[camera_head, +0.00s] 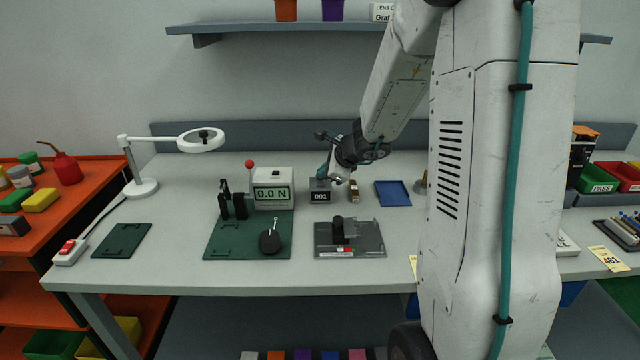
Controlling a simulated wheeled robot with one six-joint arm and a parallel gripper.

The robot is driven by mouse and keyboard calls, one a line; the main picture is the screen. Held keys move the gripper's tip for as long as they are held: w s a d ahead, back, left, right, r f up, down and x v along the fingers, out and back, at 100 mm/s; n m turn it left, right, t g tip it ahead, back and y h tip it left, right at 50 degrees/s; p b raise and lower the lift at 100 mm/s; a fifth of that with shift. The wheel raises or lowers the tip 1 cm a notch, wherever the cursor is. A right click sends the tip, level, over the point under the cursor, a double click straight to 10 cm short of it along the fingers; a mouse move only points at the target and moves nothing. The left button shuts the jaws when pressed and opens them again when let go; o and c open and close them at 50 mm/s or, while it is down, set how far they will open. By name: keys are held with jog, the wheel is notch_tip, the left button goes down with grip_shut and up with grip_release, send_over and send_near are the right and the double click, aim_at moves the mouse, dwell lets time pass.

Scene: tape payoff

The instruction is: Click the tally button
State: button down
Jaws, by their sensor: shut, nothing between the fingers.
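The tally counter (320,196) is a small grey box on the table near the middle. Its dark display reads 001. My gripper (327,177) is right above the counter, pointing down at its top, with its fingers shut and empty. The gripper hides the top of the counter, so I cannot see the button or tell whether the fingertips touch it.
Left of the counter stands a force gauge (272,188) reading 0.0 N, on a green base (222,246). In front is a grey fixture (365,240). To the right are a small brown block (354,191) and a blue tray (393,194). A magnifier lamp (142,187) stands at left.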

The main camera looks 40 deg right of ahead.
aim_at(324, 184)
jog(key=shift+f, duration=0.1)
jog(key=shift+f, duration=0.35)
jog(key=shift+f, duration=0.45)
dwell(0.7)
jog(key=shift+r, duration=0.9)
jog(key=shift+r, duration=2.5)
